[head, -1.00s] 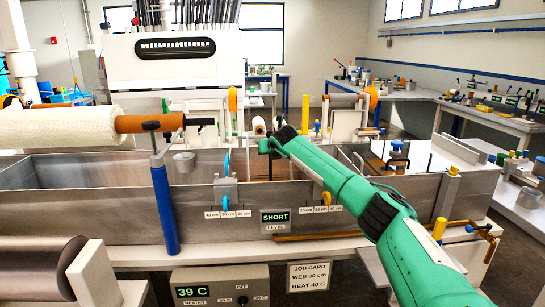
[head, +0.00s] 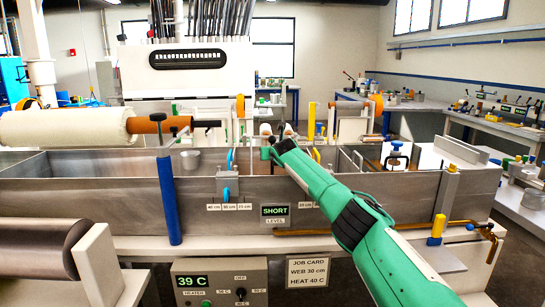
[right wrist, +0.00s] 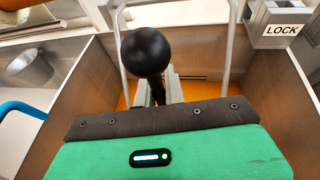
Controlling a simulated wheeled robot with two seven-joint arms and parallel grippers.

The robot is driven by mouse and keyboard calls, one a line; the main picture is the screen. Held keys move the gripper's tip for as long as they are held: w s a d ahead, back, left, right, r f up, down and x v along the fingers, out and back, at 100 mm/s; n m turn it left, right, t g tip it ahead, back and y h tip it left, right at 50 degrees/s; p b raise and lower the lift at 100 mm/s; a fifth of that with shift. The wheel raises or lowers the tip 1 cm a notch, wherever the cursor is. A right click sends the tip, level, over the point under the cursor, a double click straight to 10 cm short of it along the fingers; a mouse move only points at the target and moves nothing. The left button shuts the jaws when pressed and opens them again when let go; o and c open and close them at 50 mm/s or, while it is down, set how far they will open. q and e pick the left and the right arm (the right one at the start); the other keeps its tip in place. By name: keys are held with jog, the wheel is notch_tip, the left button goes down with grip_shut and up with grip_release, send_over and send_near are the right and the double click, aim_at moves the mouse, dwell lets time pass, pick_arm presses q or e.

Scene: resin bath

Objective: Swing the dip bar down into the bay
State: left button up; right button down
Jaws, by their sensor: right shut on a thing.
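In the right wrist view a black ball knob (right wrist: 148,55) on a dark stem stands at my right gripper (right wrist: 158,92), whose jaws are shut on the stem under the ball. Two grey metal arms (right wrist: 232,45) rise on either side of it, apparently parts of the dip bar frame. Steel bay walls (right wrist: 278,75) surround them, with orange liquid or floor (right wrist: 190,92) below. In the head view my right gripper (head: 272,150) is over the steel bath (head: 110,205), and the bar is mostly hidden behind it. My left gripper is not in view.
A block labelled LOCK (right wrist: 278,25) sits at the bay's upper right. A metal cup (right wrist: 28,68) lies left of the bay. A blue post (head: 168,200) and a cream roll (head: 65,127) stand left; a brass pipe (head: 400,228) runs along the bath's front right.

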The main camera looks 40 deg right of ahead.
jog(key=shift+f, duration=0.15)
jog(key=c, duration=1.5)
grip_release()
jog(key=shift+s, duration=0.1)
